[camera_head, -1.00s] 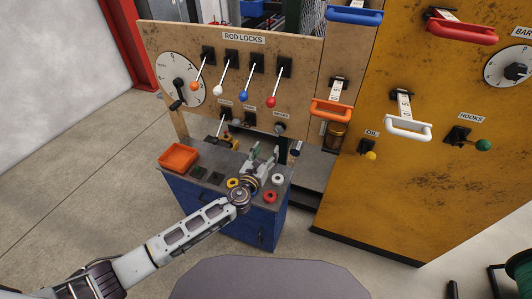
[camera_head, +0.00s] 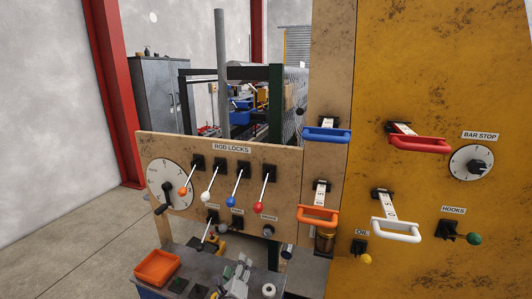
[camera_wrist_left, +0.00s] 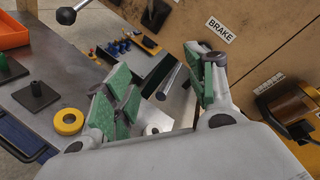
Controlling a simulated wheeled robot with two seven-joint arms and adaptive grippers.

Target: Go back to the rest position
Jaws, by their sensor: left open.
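My left gripper (camera_head: 238,270) is at the bottom edge of the head view, over the grey workbench (camera_head: 208,268) in front of the rod locks panel. In the left wrist view its green-padded fingers (camera_wrist_left: 166,88) are spread apart, with nothing held between them. A metal cylinder and a pale round piece show beyond and below the fingers. Most of my left arm is below the head view. My right gripper is in neither view.
An orange tray (camera_head: 157,267) sits on the bench's left. A yellow ring (camera_wrist_left: 69,121) lies on the bench near the fingers. The rod locks panel (camera_head: 232,149) with several levers stands behind, and the yellow machine wall (camera_head: 430,85) stands at right.

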